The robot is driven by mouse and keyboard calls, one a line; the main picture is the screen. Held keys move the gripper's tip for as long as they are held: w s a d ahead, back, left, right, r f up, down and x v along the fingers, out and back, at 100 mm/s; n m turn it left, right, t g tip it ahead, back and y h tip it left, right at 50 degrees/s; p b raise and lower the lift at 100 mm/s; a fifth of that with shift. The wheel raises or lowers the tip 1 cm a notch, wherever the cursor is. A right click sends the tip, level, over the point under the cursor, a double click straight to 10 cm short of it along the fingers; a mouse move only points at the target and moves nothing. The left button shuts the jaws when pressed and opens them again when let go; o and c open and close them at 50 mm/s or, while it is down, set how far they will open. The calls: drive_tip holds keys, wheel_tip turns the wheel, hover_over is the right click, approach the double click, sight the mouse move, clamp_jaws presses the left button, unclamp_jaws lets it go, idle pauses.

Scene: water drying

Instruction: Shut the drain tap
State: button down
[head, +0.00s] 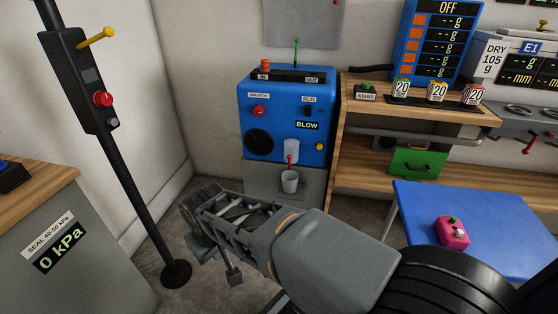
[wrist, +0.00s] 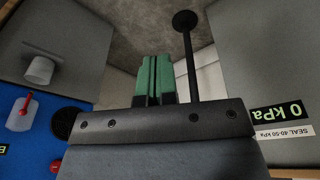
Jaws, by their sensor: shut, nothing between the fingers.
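The tap is a pale block (head: 291,146) low on the front of the blue machine (head: 262,97), with a red lever (head: 290,161) hanging down from it. A grey cup (head: 290,181) stands right below on a grey ledge. In the wrist view, which is upside down, the tap (wrist: 19,115), its red lever (wrist: 25,105) and the cup (wrist: 40,69) show at the left edge. My gripper (wrist: 153,62) has green fingers, shut together and empty. It is apart from the tap, in front of and below the machine, pointing at the floor area.
A black post (head: 133,185) on a round foot stands to the left, with a control box (head: 86,88). A grey cabinet (head: 75,250) reading 0 kPa is at the lower left. A wooden shelf (head: 345,125) and a blue table (head: 415,205) stand to the right.

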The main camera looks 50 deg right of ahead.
drive_tip(key=w+d+f+g+h+p, duration=0.2)
drive_tip(key=w+d+h+p, duration=0.2)
drive_tip(key=w+d+h, duration=0.5)
drive_tip(key=w+d+f+g+h+p, duration=0.2)
drive_tip(key=w+d+h, duration=0.7)
drive_tip(key=d, duration=0.8)
drive_tip(key=shift+w+f+h+p, duration=0.3)
drive_tip(key=shift+w+f+p, duration=0.15)
drive_tip(key=shift+w+p, duration=0.7)
drive_tip(key=b, duration=0.2)
approach(287, 155)
drive_tip(key=w+d, duration=0.2)
drive_tip(key=d, duration=0.1)
drive_tip(key=shift+s+d+r+b, duration=0.15)
drive_tip(key=shift+s+d, duration=0.25)
drive_tip(key=shift+d, duration=0.2)
drive_tip(key=shift+s+d+f+b, duration=0.15)
drive_tip(key=shift+s+d, duration=0.25)
drive_tip(key=shift+d, duration=0.2)
drive_tip(key=shift+s+d+r, duration=0.25)
drive_tip(key=shift+s+d, duration=0.15)
drive_tip(key=shift+s, duration=0.15)
drive_tip(key=shift+w, duration=0.1)
